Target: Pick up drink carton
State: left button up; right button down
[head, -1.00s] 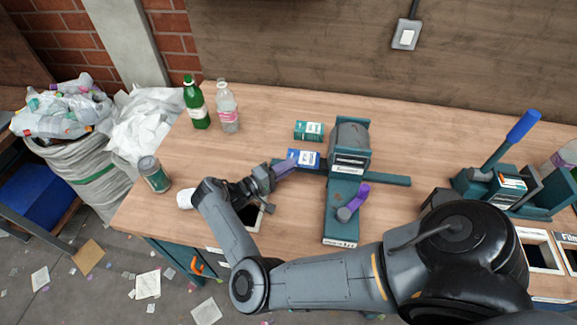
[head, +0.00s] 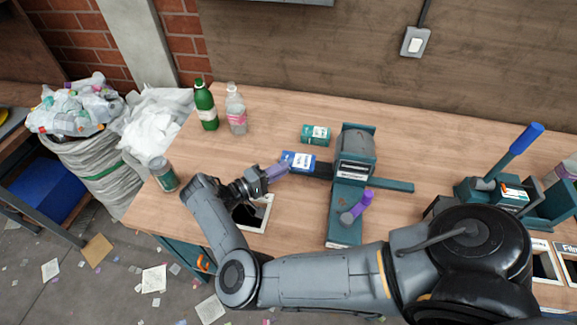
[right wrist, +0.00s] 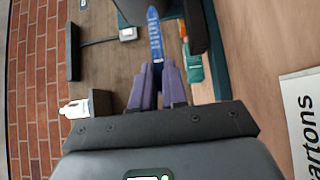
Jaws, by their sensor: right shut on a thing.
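The blue drink carton (head: 299,161) with a white label is at the tips of my right gripper (head: 277,170), left of the grey-and-teal machine. The gripper's purple fingers are shut on it. In the right wrist view the purple fingers (right wrist: 156,88) close around a blue piece, with a blue strip showing beyond them; most of the carton's faces are hidden there. I cannot tell how far the carton is above the table. My left gripper is not in view.
A green carton (head: 316,135) lies behind the blue one. The machine (head: 354,155) has a purple handle (head: 357,207). Bottles (head: 205,106) and a can (head: 163,175) stand at the left. A white-framed opening (head: 267,215) is under my right wrist. A blue-handled press (head: 518,150) stands right.

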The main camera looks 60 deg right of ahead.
pick_arm(q)
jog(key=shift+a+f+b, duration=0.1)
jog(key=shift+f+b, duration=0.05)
jog(key=shift+b, duration=0.55)
pick_arm(e)
jog(key=w+a+r, duration=0.3)
jog(key=w+a, duration=0.1)
jog(key=a, duration=0.4)
jog(key=shift+w+r, duration=0.2)
jog(key=shift+w, duration=0.2)
